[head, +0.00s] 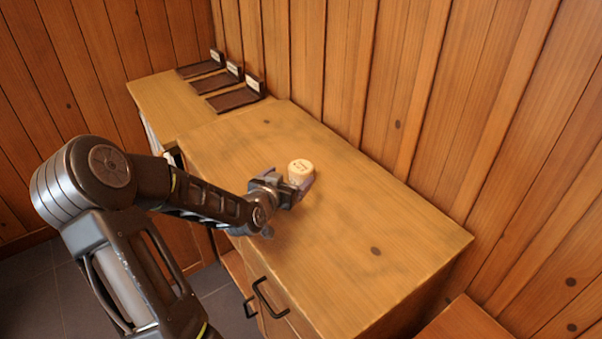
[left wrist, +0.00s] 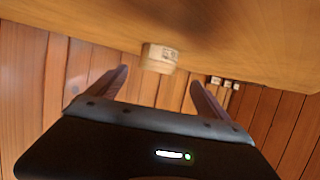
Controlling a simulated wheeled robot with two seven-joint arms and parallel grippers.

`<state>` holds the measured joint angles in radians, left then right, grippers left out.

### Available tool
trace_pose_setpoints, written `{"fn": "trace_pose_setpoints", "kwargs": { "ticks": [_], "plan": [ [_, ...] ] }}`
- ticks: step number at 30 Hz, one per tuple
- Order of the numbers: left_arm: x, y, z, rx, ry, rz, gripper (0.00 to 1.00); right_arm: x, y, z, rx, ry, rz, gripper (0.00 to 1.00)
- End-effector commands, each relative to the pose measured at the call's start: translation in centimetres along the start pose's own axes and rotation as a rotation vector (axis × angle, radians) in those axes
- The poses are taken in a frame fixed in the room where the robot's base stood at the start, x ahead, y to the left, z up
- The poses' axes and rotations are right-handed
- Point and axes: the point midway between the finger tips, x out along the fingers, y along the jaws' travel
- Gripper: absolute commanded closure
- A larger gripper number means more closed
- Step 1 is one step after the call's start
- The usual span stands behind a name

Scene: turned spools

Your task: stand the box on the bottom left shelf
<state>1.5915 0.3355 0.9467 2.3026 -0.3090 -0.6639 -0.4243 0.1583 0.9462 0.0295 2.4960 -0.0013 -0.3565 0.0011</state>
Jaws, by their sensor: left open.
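A small pale round box (head: 300,172) with dark print on it stands on the wooden cabinet top (head: 375,215). My left gripper (head: 294,190) is open beside the box, low over the top. In the left wrist view, the box (left wrist: 159,58) shows between the two open fingers (left wrist: 159,78), around the level of their tips or just past them; I cannot tell whether they touch it. My right gripper is in neither view. I cannot make out a bottom left shelf.
Several dark trays with pale labels (head: 233,98) lie on a lower wooden surface (head: 165,100) at the back left. A plank wall (head: 400,90) runs behind the cabinet. Black handles (head: 268,298) stick out at the cabinet's front. The cabinet top's right part is clear.

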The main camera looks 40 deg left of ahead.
Motion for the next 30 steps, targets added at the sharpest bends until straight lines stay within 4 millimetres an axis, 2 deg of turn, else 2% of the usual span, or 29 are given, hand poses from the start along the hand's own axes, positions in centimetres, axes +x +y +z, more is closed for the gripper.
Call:
{"fn": "trace_pose_setpoints", "kwargs": {
  "ticks": [9,20,30],
  "plan": [
    [2.5,0.1,0.0,-0.002,0.0,0.003,0.1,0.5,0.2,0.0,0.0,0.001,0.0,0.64],
    [2.9,0.1,-0.1,-0.001,-0.001,0.001,0.1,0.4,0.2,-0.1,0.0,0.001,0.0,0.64],
    [7.0,0.5,-0.4,-0.005,0.0,0.002,0.1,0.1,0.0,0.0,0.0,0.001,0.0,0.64]
  ]
}}
